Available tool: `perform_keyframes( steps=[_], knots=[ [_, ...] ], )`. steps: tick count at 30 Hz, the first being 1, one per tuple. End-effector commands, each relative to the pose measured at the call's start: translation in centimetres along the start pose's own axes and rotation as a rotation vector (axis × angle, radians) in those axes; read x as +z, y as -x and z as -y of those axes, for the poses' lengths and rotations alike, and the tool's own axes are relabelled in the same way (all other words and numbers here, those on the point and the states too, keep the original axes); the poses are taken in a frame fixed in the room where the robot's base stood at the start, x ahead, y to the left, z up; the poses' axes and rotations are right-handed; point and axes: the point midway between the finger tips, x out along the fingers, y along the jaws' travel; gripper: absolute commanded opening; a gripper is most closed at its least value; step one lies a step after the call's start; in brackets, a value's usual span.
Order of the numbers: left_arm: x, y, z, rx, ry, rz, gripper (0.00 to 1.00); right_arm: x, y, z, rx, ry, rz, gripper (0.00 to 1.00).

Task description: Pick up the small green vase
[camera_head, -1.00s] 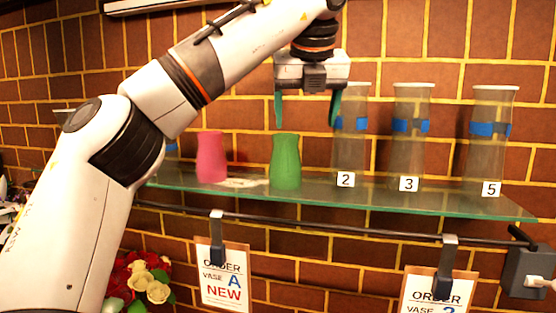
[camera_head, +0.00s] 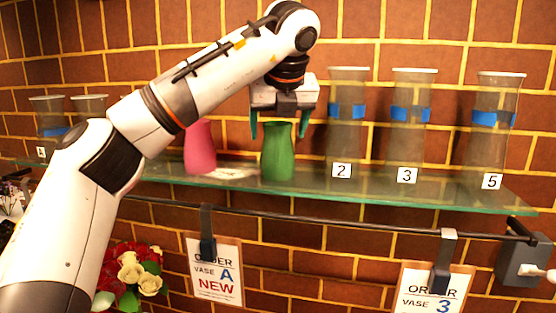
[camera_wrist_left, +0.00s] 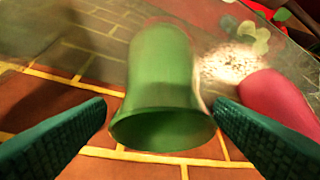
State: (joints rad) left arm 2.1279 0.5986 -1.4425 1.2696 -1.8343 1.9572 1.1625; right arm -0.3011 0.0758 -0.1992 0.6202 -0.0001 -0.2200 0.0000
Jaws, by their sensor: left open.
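The small green vase (camera_head: 278,155) stands upright on the glass shelf (camera_head: 400,192), and it fills the middle of the left wrist view (camera_wrist_left: 163,85). My left gripper (camera_head: 279,134) points down over the vase, with its green fingers apart on either side of the vase's upper part. In the left wrist view the fingers (camera_wrist_left: 165,132) also flank the vase's rim, with gaps visible between them and the vase. The gripper is open and holds nothing. My right gripper is not in view.
A pink vase (camera_head: 200,150) stands just left of the green one, partly behind my left arm. Clear vases with blue bands, numbered 2 (camera_head: 346,130), 3 (camera_head: 408,130) and 5 (camera_head: 494,135), stand to the right. Order cards hang below the shelf, and red and cream flowers (camera_head: 130,272) are lower left.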

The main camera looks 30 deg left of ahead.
Motion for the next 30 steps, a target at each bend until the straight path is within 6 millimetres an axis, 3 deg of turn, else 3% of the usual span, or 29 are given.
perform_keyframes(
  steps=[1, 6, 14, 28, 30],
  knots=[
    [-0.1, -0.5, 0.2, -0.002, -0.001, 0.003, 0.77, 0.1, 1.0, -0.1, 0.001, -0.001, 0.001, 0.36],
    [0.0, -2.5, 0.1, -0.001, 0.001, 0.002, 0.77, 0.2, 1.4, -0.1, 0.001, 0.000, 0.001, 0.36],
    [0.1, -3.0, 0.1, 0.001, 0.001, 0.001, 0.77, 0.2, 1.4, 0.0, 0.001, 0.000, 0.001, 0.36],
    [0.1, -2.9, 0.1, 0.000, 0.001, 0.002, 0.02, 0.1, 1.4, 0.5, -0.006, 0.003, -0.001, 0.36],
    [0.1, -2.9, 0.1, 0.000, 0.001, 0.002, 0.00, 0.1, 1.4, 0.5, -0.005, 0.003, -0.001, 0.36]
  ],
)
